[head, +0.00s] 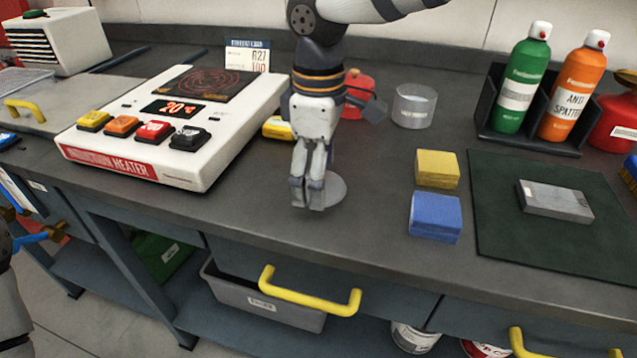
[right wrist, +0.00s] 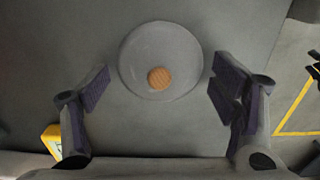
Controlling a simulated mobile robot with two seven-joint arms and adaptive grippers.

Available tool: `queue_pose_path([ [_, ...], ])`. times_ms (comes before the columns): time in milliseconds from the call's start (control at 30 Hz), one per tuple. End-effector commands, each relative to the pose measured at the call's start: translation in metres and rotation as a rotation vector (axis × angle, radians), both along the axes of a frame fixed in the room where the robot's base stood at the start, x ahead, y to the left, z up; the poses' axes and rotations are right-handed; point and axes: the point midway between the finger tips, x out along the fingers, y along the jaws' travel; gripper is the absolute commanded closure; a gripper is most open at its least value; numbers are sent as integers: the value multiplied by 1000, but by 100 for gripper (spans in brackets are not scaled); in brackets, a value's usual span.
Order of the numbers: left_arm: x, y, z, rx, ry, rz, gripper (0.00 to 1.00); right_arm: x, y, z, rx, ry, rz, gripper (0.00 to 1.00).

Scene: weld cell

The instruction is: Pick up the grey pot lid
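The grey pot lid (head: 334,190) lies on the dark bench top, partly hidden behind my right gripper (head: 308,205) in the head view. In the right wrist view the lid (right wrist: 137,57) is a round grey disc with a small round wooden knob (right wrist: 159,78) near its middle. My right gripper (right wrist: 160,88) points down over the lid. Its two fingers are spread wide, one on each side of the disc, with nothing between them held.
An induction heater (head: 190,165) stands left of the lid. A yellow block (head: 437,168) and a blue block (head: 435,216) sit to the right, near a green mat (head: 500,235). A clear beaker (head: 414,106) and a red container (head: 358,90) stand behind. The bench's front edge is close.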

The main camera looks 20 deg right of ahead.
Motion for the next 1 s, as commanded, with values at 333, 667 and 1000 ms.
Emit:
queue_pose_path([
  [333,0,0,0,0,1,0,61,0,0,-1,-1,3,1,81],
  [667,-1,0,-1,0,4,0,61,-1,0,-4,-3,10,1,85],
  [1000,7,0,6,0,-24,0,61,-13,6,50,-5,-2,4,100],
])
